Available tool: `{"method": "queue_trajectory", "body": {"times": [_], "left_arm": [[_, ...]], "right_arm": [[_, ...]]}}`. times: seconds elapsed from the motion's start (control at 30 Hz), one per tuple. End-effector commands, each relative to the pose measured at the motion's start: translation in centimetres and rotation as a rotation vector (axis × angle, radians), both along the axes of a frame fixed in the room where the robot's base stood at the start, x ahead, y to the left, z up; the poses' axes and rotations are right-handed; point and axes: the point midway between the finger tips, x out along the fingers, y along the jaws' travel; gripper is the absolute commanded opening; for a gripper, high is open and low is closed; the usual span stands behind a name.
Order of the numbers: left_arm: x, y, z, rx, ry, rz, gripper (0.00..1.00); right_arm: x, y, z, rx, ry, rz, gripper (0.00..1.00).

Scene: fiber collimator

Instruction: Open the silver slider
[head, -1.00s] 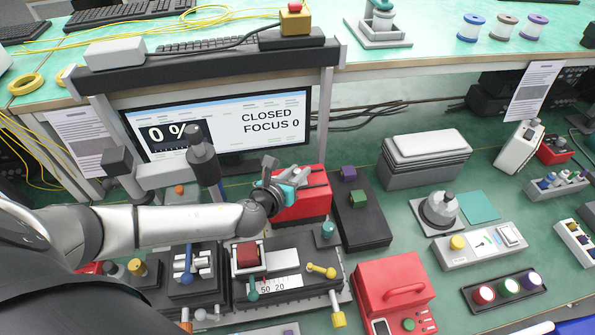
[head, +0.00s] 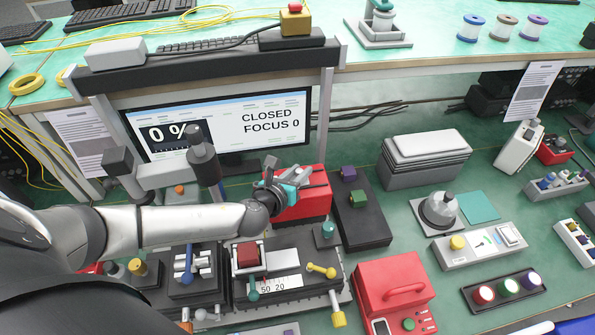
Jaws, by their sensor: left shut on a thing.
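The monitor (head: 220,125) reads "0 %", "CLOSED" and "FOCUS 0". My right gripper is not in view.
A black block (head: 362,215) with purple and green knobs stands right of the red box. A scaled stage (head: 285,282) with a yellow lever lies in front, below my arm. A red case (head: 396,290) stands at front right. Green bench shows between the devices.

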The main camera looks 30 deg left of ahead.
Motion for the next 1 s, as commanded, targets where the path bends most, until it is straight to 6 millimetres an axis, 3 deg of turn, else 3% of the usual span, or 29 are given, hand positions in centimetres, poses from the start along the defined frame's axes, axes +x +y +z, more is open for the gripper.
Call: {"method": "queue_trajectory", "body": {"times": [0.3, 0.63, 0.67, 0.9, 1.0], "left_arm": [[2.3, -3.0, 0.1, 0.000, -0.001, 0.001, 0.00], [2.4, -3.1, 0.0, 0.001, -0.001, 0.001, 0.00], [2.4, -3.1, 0.0, 0.001, -0.001, 0.001, 0.32], [2.4, -3.1, 0.0, 0.001, -0.001, 0.000, 0.58], [2.4, -3.1, 0.0, 0.000, -0.001, 0.000, 0.59]], "right_arm": [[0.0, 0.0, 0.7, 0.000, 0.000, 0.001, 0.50], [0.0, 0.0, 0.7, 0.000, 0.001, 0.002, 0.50], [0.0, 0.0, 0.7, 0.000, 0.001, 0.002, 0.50], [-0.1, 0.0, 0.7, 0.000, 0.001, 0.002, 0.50], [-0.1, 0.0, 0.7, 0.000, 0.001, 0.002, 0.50]]}}
